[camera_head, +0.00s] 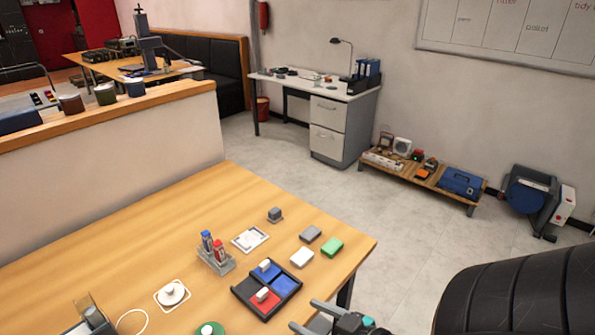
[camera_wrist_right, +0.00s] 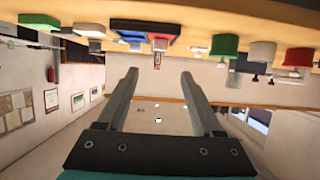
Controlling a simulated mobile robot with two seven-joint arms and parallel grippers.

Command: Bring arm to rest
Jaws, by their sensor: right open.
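My right gripper (camera_head: 312,318) shows at the bottom of the head view, just off the wooden table's (camera_head: 120,230) near right edge. Its jaws stand apart and hold nothing. In the right wrist view the two fingers of my right gripper (camera_wrist_right: 158,76) reach up with an empty gap between them. That view is upside down, with the table top along its upper edge. My left gripper does not show in either view.
A black tray (camera_head: 241,288) with red and blue sections lies on the table near my right gripper. Grey, white and green (camera_head: 332,247) blocks lie behind it. A marker holder (camera_head: 215,262) stands to its left. Open floor (camera_head: 390,215) lies beyond the table.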

